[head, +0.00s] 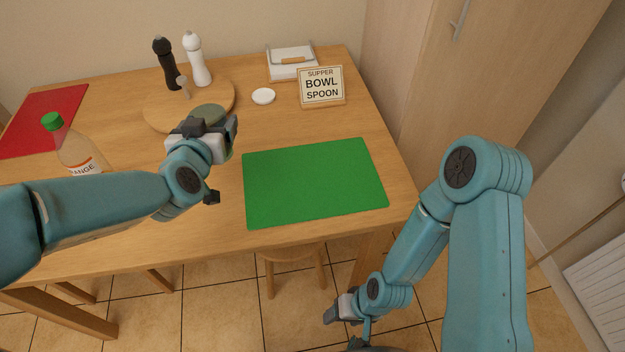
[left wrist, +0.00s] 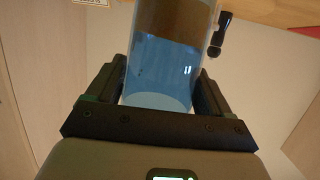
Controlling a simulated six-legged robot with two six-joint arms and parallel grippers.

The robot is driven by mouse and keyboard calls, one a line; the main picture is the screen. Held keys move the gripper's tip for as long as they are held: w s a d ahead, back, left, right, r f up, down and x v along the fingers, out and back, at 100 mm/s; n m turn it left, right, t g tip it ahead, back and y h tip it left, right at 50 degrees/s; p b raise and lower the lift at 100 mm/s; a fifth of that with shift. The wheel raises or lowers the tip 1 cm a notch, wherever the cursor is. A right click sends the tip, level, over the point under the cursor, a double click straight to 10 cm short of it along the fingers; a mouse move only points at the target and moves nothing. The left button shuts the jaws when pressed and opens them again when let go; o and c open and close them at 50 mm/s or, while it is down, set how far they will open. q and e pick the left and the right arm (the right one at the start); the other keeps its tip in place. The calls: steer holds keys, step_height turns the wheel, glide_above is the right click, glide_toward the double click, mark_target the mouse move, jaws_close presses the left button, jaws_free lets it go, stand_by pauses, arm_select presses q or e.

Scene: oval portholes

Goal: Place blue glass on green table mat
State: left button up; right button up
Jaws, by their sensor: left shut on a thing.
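The blue glass (left wrist: 160,70) is clear and blue-tinted and sits between the two dark fingers of my left gripper (left wrist: 155,95) in the left wrist view. In the head view my left gripper (head: 222,135) is shut on it above the table, left of the green table mat (head: 315,182). A grey-green rounded shape (head: 209,113) just beyond the gripper looks like part of the glass; the rest is hidden by the gripper. The mat lies flat and bare near the table's front right. My right gripper (head: 338,312) hangs low beside the table, its fingers unclear.
A round wooden board (head: 160,115) with black (head: 166,62) and white (head: 196,60) mills stands behind the left gripper. A bottle (head: 75,148) and red mat (head: 45,115) are left. A small white dish (head: 263,96), a sign (head: 321,86) and a napkin holder (head: 291,64) stand behind the green mat.

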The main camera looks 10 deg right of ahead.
arm_select(q)
steer(key=s+d+r+m+g+h, duration=0.1)
steer(key=d+r+m+h, duration=0.2)
steer(key=d+r, duration=0.5)
steer(key=b, duration=1.2)
glide_above(266, 185)
step_height(266, 185, down, 15)
steer(key=shift+f+b, duration=1.35)
steer(key=shift+f, duration=0.95)
steer(key=shift+f, duration=0.15)
steer(key=o, duration=1.2)
steer(key=shift+c, duration=0.2)
